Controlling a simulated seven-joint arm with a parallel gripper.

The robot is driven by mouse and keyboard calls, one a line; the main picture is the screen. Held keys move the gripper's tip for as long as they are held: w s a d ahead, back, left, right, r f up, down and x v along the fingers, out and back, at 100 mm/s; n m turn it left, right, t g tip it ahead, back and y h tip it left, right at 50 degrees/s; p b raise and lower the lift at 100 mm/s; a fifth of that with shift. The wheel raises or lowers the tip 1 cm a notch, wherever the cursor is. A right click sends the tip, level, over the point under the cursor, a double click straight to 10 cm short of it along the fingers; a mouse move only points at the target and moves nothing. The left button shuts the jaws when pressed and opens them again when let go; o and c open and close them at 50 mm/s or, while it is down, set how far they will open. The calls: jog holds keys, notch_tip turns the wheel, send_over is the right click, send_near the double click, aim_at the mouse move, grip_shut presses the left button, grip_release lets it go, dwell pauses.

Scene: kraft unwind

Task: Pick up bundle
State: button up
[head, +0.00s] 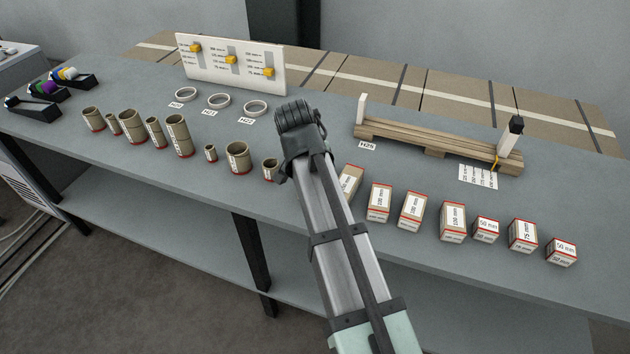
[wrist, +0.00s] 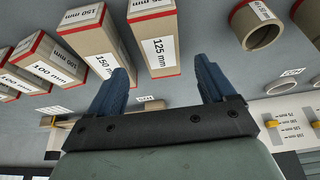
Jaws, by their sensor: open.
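No thing in view is marked as a bundle. The nearest candidates are red-edged, white-labelled kraft blocks in a row along the table's front. In the wrist view, a block marked 125 mm (wrist: 154,40) stands beyond and between my fingertips, with nothing visibly gripped. My gripper (wrist: 162,75) has two blue fingers, spread apart. A block marked 150 mm (wrist: 92,42) is left of it, and one marked 100 mm (wrist: 48,60) is further left. In the head view, a block (head: 350,181) is partly hidden by my arm, with more blocks (head: 413,208) to its right. My fingertips are hidden there.
Cardboard tubes (head: 177,136) stand in a row left of my arm. White rings (head: 219,101) lie behind them, before a slider board (head: 230,65). A wooden rack (head: 435,146) stands behind the blocks. Small dark holders (head: 34,107) are at the far left.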

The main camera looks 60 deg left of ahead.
jog(key=shift+x, duration=3.15)
jog(key=shift+s, duration=0.15)
jog(key=c, duration=1.4)
jog(key=shift+c, duration=0.2)
